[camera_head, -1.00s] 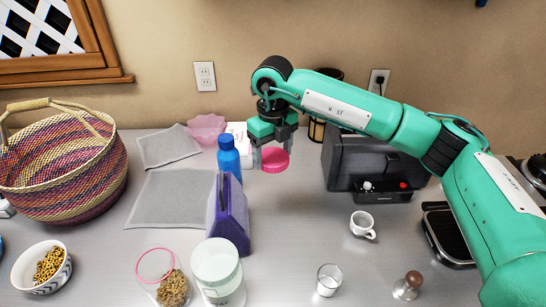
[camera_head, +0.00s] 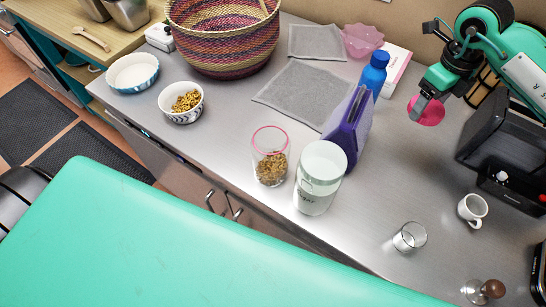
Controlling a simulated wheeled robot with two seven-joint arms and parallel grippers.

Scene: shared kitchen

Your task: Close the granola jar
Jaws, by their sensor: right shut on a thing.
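The granola jar (camera_head: 270,168) is clear glass with a pink rim and granola in the bottom. It stands open and upright on the counter, near the front edge. My right gripper (camera_head: 420,106) is shut on the round pink lid (camera_head: 432,112), which is tilted with its flat face toward the camera. The gripper holds it above the counter's back right part, well to the right of the jar and apart from it. My left gripper is out of view.
A white canister (camera_head: 319,178) stands close at the jar's right, with a purple carton (camera_head: 352,128) and blue bottle (camera_head: 373,72) behind. A granola bowl (camera_head: 181,103) and basket (camera_head: 222,40) are to the left. A glass (camera_head: 410,237) and cup (camera_head: 472,209) stand at the right.

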